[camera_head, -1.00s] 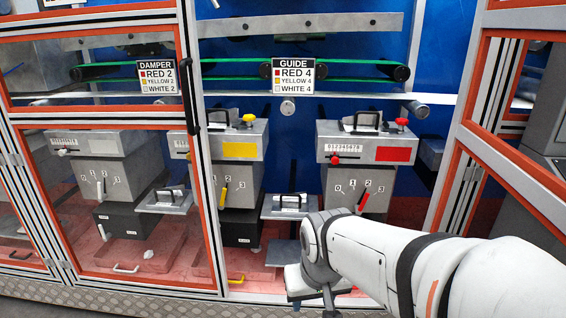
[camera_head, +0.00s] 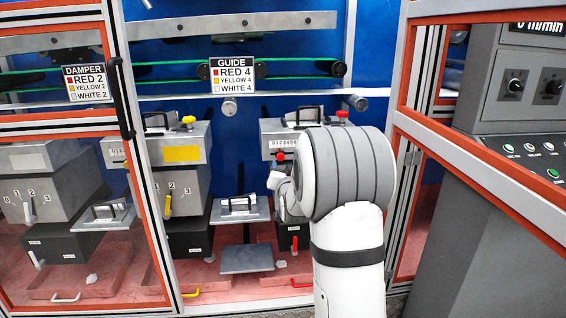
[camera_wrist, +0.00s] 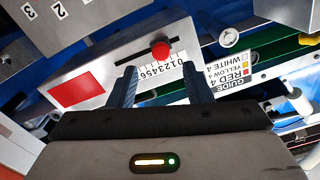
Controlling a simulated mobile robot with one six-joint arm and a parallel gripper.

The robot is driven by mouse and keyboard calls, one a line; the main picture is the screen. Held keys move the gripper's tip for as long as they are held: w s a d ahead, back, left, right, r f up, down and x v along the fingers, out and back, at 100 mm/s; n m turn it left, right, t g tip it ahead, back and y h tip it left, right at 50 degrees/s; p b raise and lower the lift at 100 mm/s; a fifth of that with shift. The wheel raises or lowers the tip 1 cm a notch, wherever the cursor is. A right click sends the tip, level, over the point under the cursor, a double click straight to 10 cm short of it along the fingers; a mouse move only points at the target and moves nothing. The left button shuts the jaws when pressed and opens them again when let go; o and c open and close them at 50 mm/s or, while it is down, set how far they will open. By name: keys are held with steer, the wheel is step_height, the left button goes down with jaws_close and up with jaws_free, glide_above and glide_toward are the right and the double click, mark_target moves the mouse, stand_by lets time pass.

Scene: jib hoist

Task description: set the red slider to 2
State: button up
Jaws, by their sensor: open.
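The red slider is a round red knob (camera_wrist: 161,49) on a dark slot in the grey unit with the red label (camera_wrist: 77,91). A printed number scale (camera_wrist: 165,67) runs beside the slot; the exact number at the knob is not clear. In the camera_head view the knob (camera_head: 281,157) shows just left of my arm, on the right-hand unit (camera_head: 270,140). My gripper (camera_wrist: 160,70) is open and empty, its two fingers pointing at the scale, with the knob just beyond the fingertips and apart from them.
A GUIDE sign (camera_head: 233,80) reads RED 4 and a DAMPER sign (camera_head: 86,83) reads RED 2. A yellow-label unit (camera_head: 181,153) stands to the left. An orange-edged frame post (camera_head: 404,190) and a control console (camera_head: 515,200) are close on the right.

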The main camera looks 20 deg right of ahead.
mark_target(281, 159)
steer(key=x, duration=0.7)
steer(key=shift+w, duration=0.1)
steer(key=shift+c, duration=0.2)
jaws_close()
steer(key=shift+f, duration=0.1)
